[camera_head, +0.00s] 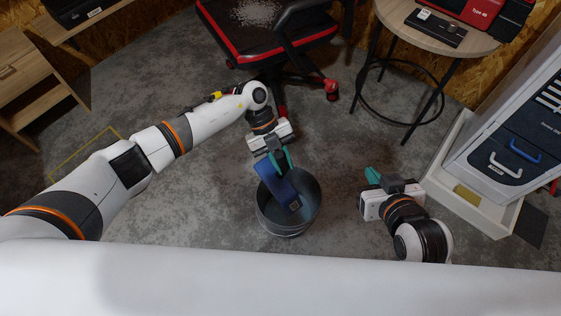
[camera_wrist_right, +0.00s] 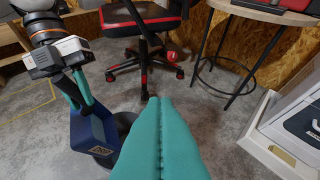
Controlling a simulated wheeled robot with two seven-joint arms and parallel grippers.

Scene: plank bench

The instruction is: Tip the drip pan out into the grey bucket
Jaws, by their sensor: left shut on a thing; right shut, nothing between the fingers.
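The blue drip pan (camera_head: 274,184) is tilted steeply, with its lower end over or inside the mouth of the grey bucket (camera_head: 317,208). I cannot tell whether it touches the bucket. A pale label shows near its lower end. My left gripper (camera_head: 280,160) is shut on the pan's upper end. In the right wrist view the pan (camera_wrist_right: 92,132) hangs from the left gripper, with the dark bucket (camera_wrist_right: 126,120) behind it. My right gripper (camera_head: 373,175) is shut and empty, to the right of the bucket. The pan's contents and the bucket's inside bottom are hidden.
A black and red chair (camera_head: 268,45) with pale speckles on its seat stands behind the bucket. A round table (camera_head: 440,25) stands at back right. A white cabinet (camera_head: 510,130) is at right, a wooden shelf (camera_head: 30,90) at left. Grey floor surrounds the bucket.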

